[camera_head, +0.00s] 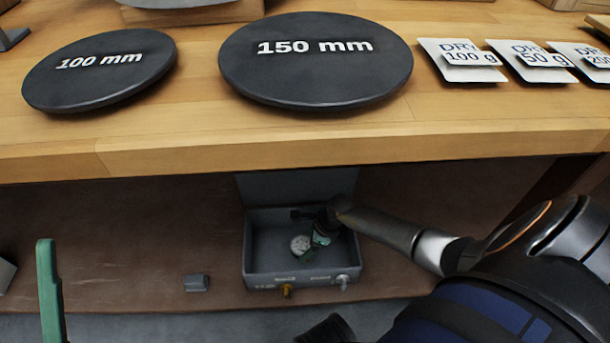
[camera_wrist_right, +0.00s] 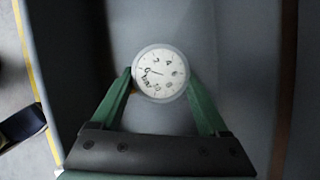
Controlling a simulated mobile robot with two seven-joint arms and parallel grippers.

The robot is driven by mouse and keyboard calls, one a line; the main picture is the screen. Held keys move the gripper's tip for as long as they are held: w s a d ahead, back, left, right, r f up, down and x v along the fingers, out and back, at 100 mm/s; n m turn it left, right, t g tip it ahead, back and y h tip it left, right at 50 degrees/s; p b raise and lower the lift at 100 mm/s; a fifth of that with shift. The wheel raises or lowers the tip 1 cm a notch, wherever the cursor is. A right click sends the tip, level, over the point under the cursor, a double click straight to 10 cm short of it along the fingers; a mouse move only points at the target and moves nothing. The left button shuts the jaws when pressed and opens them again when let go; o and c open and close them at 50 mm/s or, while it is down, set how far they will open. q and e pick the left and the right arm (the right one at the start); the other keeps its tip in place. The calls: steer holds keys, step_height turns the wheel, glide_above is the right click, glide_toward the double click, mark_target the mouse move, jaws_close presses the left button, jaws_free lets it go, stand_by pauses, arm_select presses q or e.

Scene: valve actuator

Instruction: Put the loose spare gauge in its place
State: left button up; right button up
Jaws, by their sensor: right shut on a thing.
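The gauge (camera_head: 300,245) has a round white dial with dark markings. It is inside an open grey box (camera_head: 250,262) below the bench. In the right wrist view the dial (camera_wrist_right: 160,73) faces the camera between the two green fingertips. My right gripper (camera_head: 312,246) reaches down into the box and is shut on the gauge; (camera_wrist_right: 160,84) is between its fingertips. The gauge's back and the contact with the box floor are hidden. One green finger of my left gripper (camera_head: 48,292) stands at the lower left; its other finger is out of sight.
The box front carries a brass fitting (camera_head: 286,291) and a silver fitting (camera_head: 342,281). A small grey block (camera_head: 196,283) lies left of it. The wooden bench edge (camera_head: 190,150) overhangs above, with black discs (camera_head: 316,85) and labelled cards (camera_head: 465,73) on top.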

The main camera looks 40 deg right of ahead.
steer(key=shift+a+f+b, duration=0.2)
steer(key=shift+f+b, duration=0.15)
steer(key=shift+f, duration=0.7)
arm_select(q)
steer(key=shift+d+f, duration=0.2)
steer(key=shift+f, duration=0.65)
arm_select(e)
steer(key=shift+r, duration=0.1)
steer(key=o, duration=1.4)
arm_select(q)
steer(key=shift+w+a, duration=0.1)
arm_select(e)
steer(key=shift+o, duration=0.2)
arm_select(q)
step_height(320, 180, up, 8)
steer(key=p, duration=0.7)
steer(key=shift+s+a+f, duration=0.15)
steer(key=shift+s+a, duration=0.1)
steer(key=shift+a, duration=0.15)
arm_select(e)
steer(key=v, duration=1.2)
